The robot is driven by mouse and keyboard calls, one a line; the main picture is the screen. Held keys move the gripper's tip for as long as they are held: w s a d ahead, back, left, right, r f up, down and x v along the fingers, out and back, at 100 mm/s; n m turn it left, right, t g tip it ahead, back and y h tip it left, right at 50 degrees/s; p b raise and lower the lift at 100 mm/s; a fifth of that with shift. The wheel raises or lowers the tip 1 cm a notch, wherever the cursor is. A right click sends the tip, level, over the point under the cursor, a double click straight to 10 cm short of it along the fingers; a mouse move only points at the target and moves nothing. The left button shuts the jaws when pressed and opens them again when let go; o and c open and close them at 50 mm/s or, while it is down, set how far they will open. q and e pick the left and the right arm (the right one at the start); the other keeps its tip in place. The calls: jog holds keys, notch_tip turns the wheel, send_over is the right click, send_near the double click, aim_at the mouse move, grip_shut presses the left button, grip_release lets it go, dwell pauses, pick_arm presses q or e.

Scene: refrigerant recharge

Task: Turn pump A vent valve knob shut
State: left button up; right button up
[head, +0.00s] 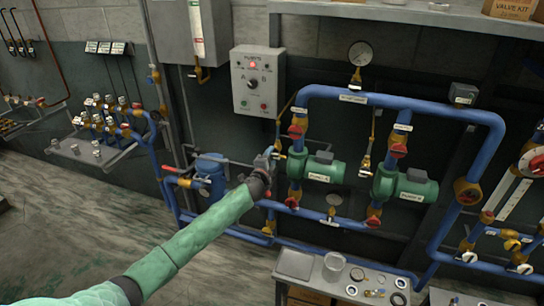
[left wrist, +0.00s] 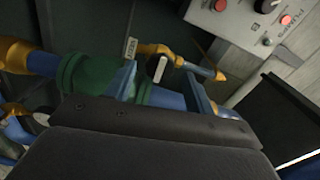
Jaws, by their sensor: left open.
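Pump A (head: 325,170) is a green motor on the blue pipework in the head view. In the left wrist view a small brass vent valve (left wrist: 150,49) with a dark, pale-edged knob (left wrist: 156,68) branches off near a green fitting, beside a white tag. My left gripper (head: 270,155) is at the pipework just left of pump A and partly hides that spot in the head view. It is open, with no object seen held. In the wrist view its dark body fills the lower part, and the knob shows just beyond it. I cannot tell whether the fingers touch the knob. My right gripper is not in view.
A grey control box (head: 257,80) hangs on the wall above my left gripper. Pump B (head: 408,188) stands to the right. Blue pipes (head: 390,101) with red-handled valves surround both pumps. A small bench (head: 330,290) with loose parts stands in front. Floor is clear at left.

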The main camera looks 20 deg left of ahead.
pick_arm(q)
jog(key=s, duration=0.5)
jog(key=shift+s+a+p, duration=0.1)
jog(key=shift+s+p, duration=0.1)
jog(key=shift+p, duration=0.2)
